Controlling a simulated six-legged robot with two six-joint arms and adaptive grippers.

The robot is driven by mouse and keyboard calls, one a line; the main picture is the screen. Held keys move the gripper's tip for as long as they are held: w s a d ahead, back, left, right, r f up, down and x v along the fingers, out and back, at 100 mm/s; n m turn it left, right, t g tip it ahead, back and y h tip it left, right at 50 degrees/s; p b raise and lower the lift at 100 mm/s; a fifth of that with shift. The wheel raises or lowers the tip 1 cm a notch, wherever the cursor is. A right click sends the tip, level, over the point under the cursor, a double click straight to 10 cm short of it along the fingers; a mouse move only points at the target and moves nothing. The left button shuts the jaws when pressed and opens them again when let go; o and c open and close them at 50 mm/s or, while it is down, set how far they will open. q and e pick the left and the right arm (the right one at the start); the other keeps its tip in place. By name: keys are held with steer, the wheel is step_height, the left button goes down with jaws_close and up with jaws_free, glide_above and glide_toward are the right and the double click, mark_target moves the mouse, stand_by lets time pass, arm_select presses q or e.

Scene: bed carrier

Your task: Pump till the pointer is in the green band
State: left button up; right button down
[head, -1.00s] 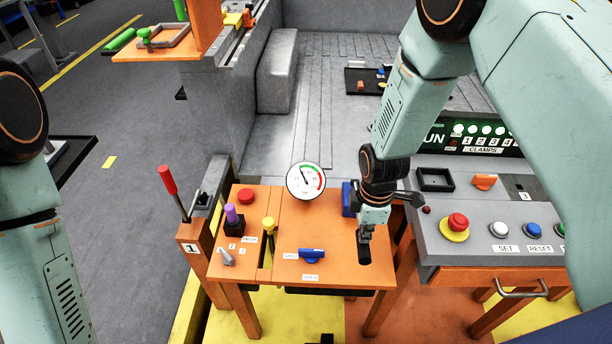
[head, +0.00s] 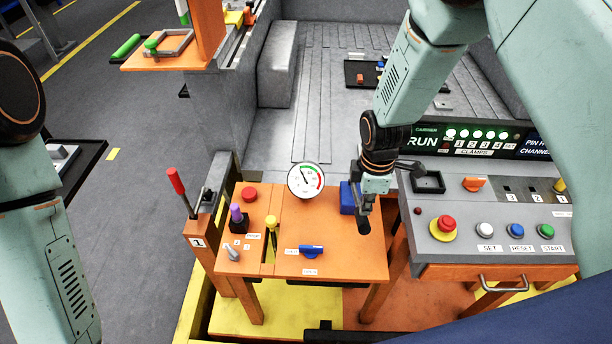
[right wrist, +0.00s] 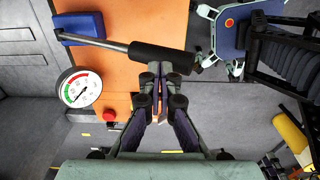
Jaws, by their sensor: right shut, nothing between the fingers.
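The round white gauge (head: 305,180) stands at the back of the orange table; it also shows in the right wrist view (right wrist: 78,88). In the head view its dark pointer points up and left, outside the green band at the top. The pump has a blue block (right wrist: 80,28) and a metal lever ending in a black grip (right wrist: 162,57). My right gripper (right wrist: 160,92) is shut and empty, its fingertips at the black grip; I cannot tell whether they touch. In the head view my right gripper (head: 366,206) partly hides the pump. My left gripper is out of view.
A red-topped lever (head: 177,182) stands left. A grey console (head: 470,260) with buttons stands close on the right.

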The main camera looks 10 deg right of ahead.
steer(key=shift+f, duration=0.1)
stand_by(0.3)
steer(key=shift+s+f+b, duration=0.25)
steer(key=shift+f+b, duration=0.45)
steer(key=shift+f, duration=0.3)
steer(key=shift+w+r+p, duration=0.15)
steer(key=shift+r+p, duration=0.3)
steer(key=shift+r, duration=0.05)
steer(key=shift+w+r+p, duration=0.15)
steer(key=shift+r+p, duration=0.3)
steer(key=shift+r, duration=0.05)
steer(key=shift+s, duration=0.1)
